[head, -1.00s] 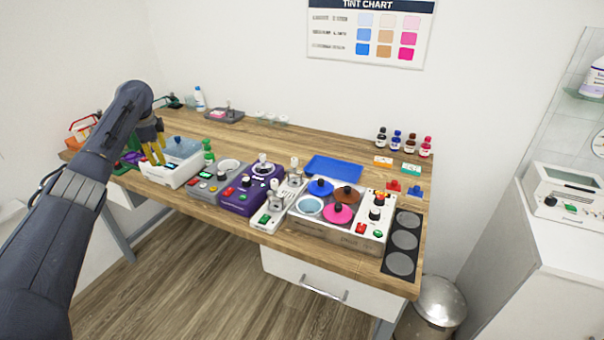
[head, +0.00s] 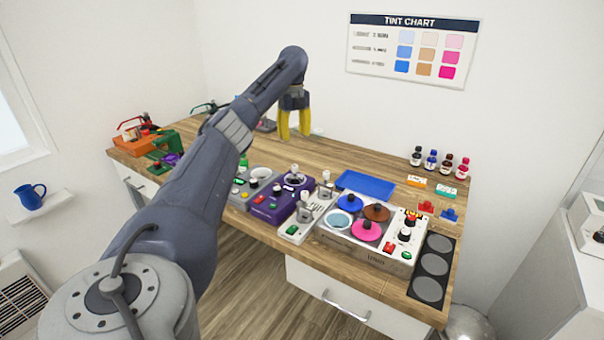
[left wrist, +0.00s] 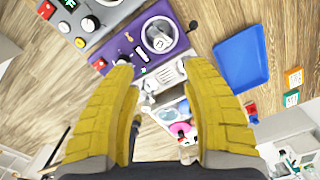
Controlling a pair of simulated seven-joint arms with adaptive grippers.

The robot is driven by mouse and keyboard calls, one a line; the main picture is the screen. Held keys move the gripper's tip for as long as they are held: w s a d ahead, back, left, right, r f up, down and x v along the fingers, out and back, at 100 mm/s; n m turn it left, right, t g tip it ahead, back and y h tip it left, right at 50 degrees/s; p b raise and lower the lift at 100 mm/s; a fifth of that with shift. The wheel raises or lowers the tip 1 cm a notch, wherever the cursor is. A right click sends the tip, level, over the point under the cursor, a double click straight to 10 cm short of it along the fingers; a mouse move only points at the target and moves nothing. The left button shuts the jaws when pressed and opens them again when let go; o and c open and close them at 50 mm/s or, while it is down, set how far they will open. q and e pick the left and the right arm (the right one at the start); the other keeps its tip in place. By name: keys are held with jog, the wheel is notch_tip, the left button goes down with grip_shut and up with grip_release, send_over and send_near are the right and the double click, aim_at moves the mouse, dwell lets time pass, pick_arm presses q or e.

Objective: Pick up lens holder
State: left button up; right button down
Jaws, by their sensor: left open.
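No thing in view is plainly marked as the lens holder. A small red clip-like piece (head: 426,207) and a small blue one (head: 449,214) lie at the right of the bench, and I cannot tell whether either is it. My left gripper (head: 295,136) is open and empty, its yellow fingers pointing down above the back middle of the bench. In the left wrist view the open fingers (left wrist: 163,68) hang over the purple machine (left wrist: 150,38), with nothing between them. The red piece (left wrist: 251,107) shows small beyond the right finger. My right gripper is out of view.
A row of machines stands along the front: grey (head: 250,183), purple (head: 284,200), white (head: 297,231) and one with coloured round lids (head: 367,231). A blue tray (head: 365,183) lies behind. Bottles (head: 431,161) stand at back right. Wood between gripper and tray is bare.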

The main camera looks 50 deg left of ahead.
aim_at(295, 165)
pick_arm(q)
notch_tip(295, 165, down, 15)
jog(key=shift+r, duration=0.1)
dwell(0.8)
grip_shut()
dwell(0.5)
